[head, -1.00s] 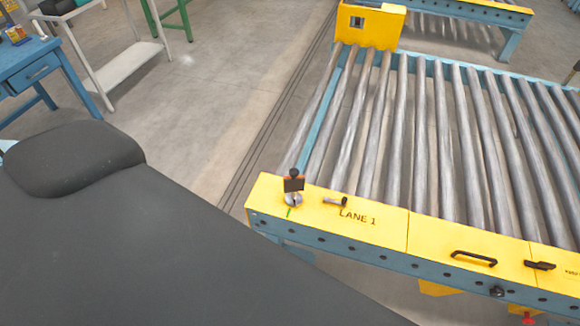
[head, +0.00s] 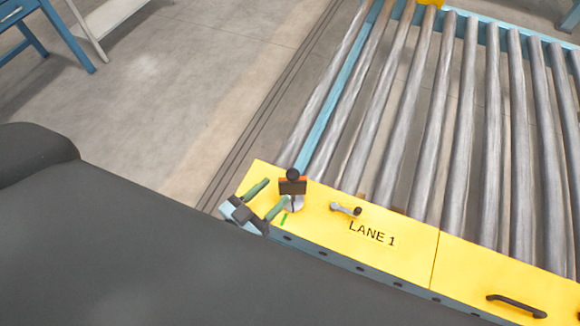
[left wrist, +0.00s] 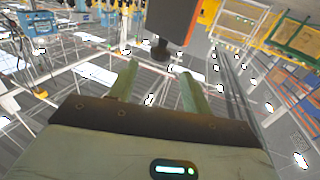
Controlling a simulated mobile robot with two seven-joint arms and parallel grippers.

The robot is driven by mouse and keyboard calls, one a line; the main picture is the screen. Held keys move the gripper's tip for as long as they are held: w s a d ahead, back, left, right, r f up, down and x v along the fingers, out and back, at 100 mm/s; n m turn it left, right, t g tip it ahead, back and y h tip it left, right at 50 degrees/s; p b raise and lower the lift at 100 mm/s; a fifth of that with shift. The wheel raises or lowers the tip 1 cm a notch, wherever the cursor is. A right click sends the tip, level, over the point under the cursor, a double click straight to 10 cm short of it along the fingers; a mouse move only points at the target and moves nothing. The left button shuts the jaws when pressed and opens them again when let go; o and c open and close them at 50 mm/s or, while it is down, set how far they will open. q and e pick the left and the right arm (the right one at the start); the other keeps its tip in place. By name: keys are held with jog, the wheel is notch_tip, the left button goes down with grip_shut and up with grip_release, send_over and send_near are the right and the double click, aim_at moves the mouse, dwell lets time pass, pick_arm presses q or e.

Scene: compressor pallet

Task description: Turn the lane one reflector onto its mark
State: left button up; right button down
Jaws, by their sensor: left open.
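The lane one reflector (head: 292,187) is a dark plate with an orange edge and a black round knob on top. It stands on a pale round base on the yellow rail cover, left of the "LANE 1" lettering. A short green mark (head: 283,218) lies beside its base. My left gripper (head: 267,199) is open, with its two green fingers reaching toward the reflector from the left, apart from it as far as I can see. In the left wrist view the reflector (left wrist: 170,22) hangs at the top, beyond the open fingers. My right gripper is not in view.
A small metal lever with a black knob (head: 346,209) sits right of the reflector on the yellow cover (head: 400,262). A black handle (head: 516,306) is further right. Conveyor rollers (head: 400,110) lie behind.

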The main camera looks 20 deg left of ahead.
aim_at(288, 179)
pick_arm(q)
jog(key=shift+w+d, duration=0.1)
jog(key=shift+w, duration=0.1)
jog(key=x, duration=0.6)
jog(key=shift+w+d, duration=0.25)
jog(key=shift+w, duration=0.35)
jog(key=shift+c, duration=0.3)
